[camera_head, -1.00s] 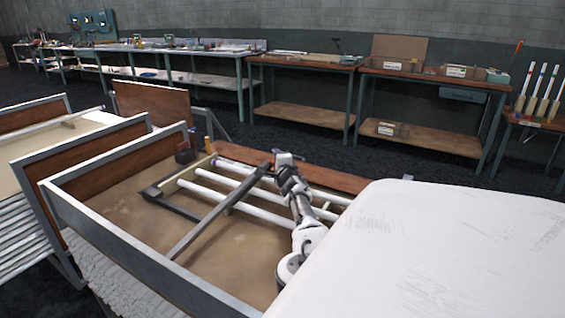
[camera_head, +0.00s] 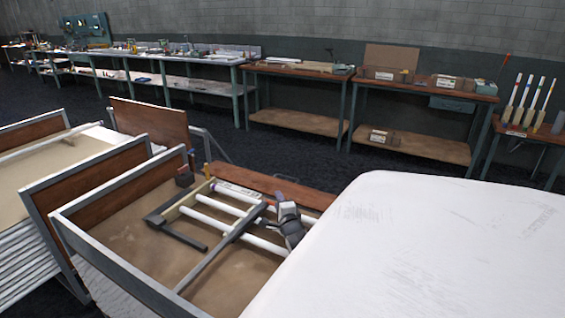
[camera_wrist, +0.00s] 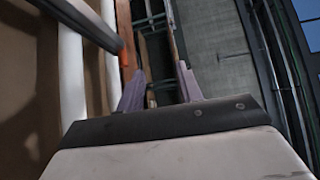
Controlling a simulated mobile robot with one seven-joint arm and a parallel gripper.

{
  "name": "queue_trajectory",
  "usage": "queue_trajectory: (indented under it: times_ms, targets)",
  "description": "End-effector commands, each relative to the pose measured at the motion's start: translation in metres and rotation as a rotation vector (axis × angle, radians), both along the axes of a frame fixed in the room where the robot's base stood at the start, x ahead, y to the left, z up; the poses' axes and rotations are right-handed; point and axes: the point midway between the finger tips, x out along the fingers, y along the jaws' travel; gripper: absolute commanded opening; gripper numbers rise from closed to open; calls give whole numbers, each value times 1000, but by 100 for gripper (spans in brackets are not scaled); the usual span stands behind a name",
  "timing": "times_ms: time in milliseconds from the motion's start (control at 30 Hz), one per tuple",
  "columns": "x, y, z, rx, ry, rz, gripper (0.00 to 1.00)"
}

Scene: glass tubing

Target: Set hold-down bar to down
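The hold-down bar (camera_head: 220,247) is a long grey bar in the head view. It runs diagonally from the front rail of the bed towards the white tubes (camera_head: 218,208); I cannot tell how high it sits above them. In the wrist view a dark bar (camera_wrist: 82,22), probably the same one, enters at the upper left and ends left of my fingers. My gripper (camera_wrist: 160,85) has its two purple-grey fingers apart, with nothing visible between them. The bar is outside the fingers. In the head view my arm is right of the bar's far end, and my fingertips are hard to make out.
The frame bed's grey rail (camera_head: 110,262) and a brown board (camera_head: 262,184) border the tubes. A large white surface (camera_head: 400,250) fills the lower right. Workbenches (camera_head: 300,70) line the wall beyond open dark floor.

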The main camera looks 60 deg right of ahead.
Motion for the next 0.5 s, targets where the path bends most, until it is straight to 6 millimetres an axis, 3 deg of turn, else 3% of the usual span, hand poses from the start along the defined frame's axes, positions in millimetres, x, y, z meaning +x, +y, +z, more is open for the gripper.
queue_trajectory:
  times_ms: [200,500]
  targets:
    - [-20,17,5,1,-1,-1,36]
    - [-28,26,2,-1,0,-1,36]
